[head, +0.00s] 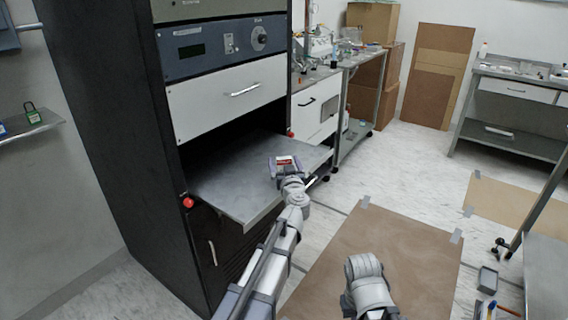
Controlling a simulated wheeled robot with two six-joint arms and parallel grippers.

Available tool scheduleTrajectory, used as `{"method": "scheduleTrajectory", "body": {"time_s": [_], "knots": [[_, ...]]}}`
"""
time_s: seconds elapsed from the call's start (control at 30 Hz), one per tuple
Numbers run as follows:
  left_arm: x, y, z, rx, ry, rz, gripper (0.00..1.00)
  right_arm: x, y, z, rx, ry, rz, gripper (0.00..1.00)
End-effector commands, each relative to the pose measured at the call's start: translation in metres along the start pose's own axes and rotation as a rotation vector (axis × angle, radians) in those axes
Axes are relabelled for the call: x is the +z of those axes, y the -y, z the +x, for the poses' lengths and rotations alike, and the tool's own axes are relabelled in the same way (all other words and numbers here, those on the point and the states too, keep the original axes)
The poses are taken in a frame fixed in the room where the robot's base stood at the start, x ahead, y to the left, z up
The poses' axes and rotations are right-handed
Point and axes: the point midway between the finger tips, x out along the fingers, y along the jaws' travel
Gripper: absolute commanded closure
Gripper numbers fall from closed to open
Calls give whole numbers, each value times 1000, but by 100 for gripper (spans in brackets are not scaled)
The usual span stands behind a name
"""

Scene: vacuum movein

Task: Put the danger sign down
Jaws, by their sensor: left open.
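The danger sign (288,160) is a small red and white piece at the right part of the grey pull-out shelf (230,178) of the black rack. My left gripper (287,170) is at the sign, over the shelf's right front edge. Its jaws are open, and the gripper partly hides the sign. I cannot tell whether the sign rests on the shelf or touches the fingers. My right arm (368,285) shows at the bottom, over the brown floor sheet, and its gripper is not visible.
Red knobs (188,202) sit at the rack's shelf opening. A white drawer (230,95) is above the shelf. A side bench (340,70) with equipment stands behind to the right. A brown sheet (400,235) is taped to the floor. The shelf's left part is bare.

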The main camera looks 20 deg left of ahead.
Motion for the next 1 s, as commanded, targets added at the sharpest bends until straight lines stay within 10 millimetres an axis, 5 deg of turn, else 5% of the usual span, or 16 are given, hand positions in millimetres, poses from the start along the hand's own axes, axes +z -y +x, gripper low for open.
{"method": "scheduleTrajectory", "body": {"time_s": [0.17, 0.63, 1.0], "knots": [[-3, 0, -10, 1, 0, 0, 9, 0, 0, -3, 0, 0, 0, 100], [-3, 1, -100, 2, 0, 0, 9, 0, 0, -3, 0, 0, 0, 100], [-3, 0, -121, 0, 0, 0, 9, 0, 0, -3, 0, 0, 0, 100]]}}
